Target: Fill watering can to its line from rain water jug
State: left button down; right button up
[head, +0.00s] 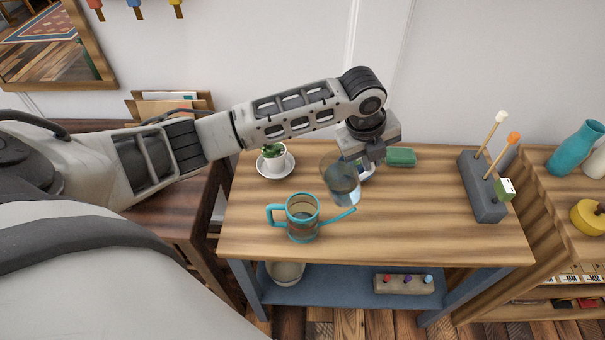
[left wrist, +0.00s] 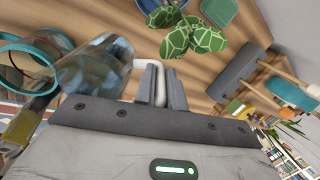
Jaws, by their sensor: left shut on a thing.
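The watering can (head: 303,229) stands on the wooden bench, with a clear body, teal rim, handle on the left and spout to the right. My left gripper (head: 369,163) is shut on the jug's pale handle, mostly hidden by the fingers. My right gripper is out of view.
A potted succulent (head: 272,155) on a saucer stands at the back left. A green block (head: 401,157) lies behind my gripper. A grey block (head: 483,190) with upright sticks stands at the right. The bench front right of the can is clear.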

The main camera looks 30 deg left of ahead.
aim_at(351, 176)
pick_arm(q)
jog(key=shift+s+a+r+t+h, duration=0.3)
jog(key=shift+s+r+t, duration=0.2)
jog(key=shift+r+t, duration=0.1)
jog(key=shift+s+a+r+t+h, duration=0.3)
jog(key=shift+s+r+t, duration=0.2)
jog(key=shift+r, duration=0.1)
jog(key=shift+s, duration=0.2)
jog(key=b, duration=0.1)
jog(key=t+b, duration=0.1)
jog(key=shift+s+a+f+h+b, duration=0.25)
jog(key=shift+s+f+h+b, duration=0.05)
jog(key=shift+s+f+b, duration=0.1)
jog(key=shift+s+a+r+t+b, duration=0.1)
jog(key=shift+r+t+b, duration=0.2)
jog(key=shift+r, duration=0.4)
jog(key=shift+s+r+t+h+b, duration=0.2)
jog(key=shift+t+h+b, duration=0.1)
jog(key=shift+b, duration=0.3)
jog(key=shift+a+r, duration=0.1)
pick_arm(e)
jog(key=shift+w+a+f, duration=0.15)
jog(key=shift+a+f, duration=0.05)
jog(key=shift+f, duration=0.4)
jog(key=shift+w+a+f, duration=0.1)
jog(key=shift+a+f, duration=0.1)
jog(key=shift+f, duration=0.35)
